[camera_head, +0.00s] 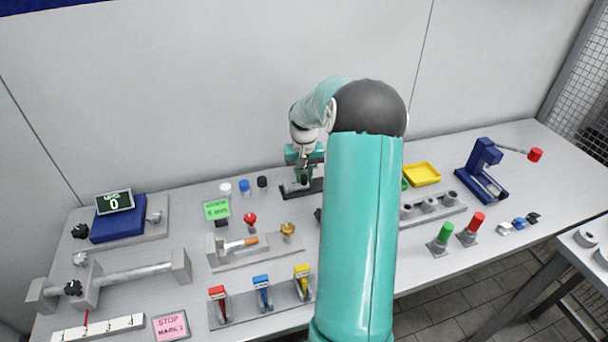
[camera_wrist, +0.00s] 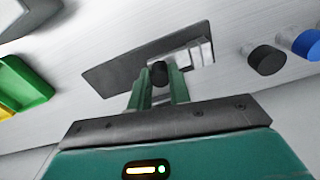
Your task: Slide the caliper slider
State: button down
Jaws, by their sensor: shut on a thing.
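The caliper shows in the wrist view as a flat dark plate (camera_wrist: 115,78) with pale silver blocks (camera_wrist: 197,53) at one end. A small round black knob (camera_wrist: 159,72), which looks like the slider's, sits between my fingertips. My gripper (camera_wrist: 160,84) is shut on this knob, with one green finger on each side. In the head view my gripper (camera_head: 303,181) reaches down to the dark caliper plate (camera_head: 290,193) near the back of the table. My arm and hand hide most of the caliper there.
A green sign (camera_head: 216,209) reading "8 mm" stands left of the caliper. White, blue (camera_head: 244,187) and black caps stand close on its left. A yellow tray (camera_head: 422,173) is to the right, and colored levers (camera_head: 262,292) are in front. The wall is close behind.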

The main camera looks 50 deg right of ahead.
jog(key=shift+s+d, duration=0.45)
jog(key=shift+d, duration=0.35)
jog(key=shift+s+d, duration=0.4)
jog(key=shift+d, duration=0.45)
jog(key=shift+s+d, duration=0.45)
jog(key=shift+d, duration=0.35)
jog(key=c, duration=1.3)
grip_release()
jog(key=shift+d, duration=0.1)
jog(key=shift+r, duration=0.1)
jog(key=shift+r, duration=0.35)
notch_tip(320, 180, up, 13)
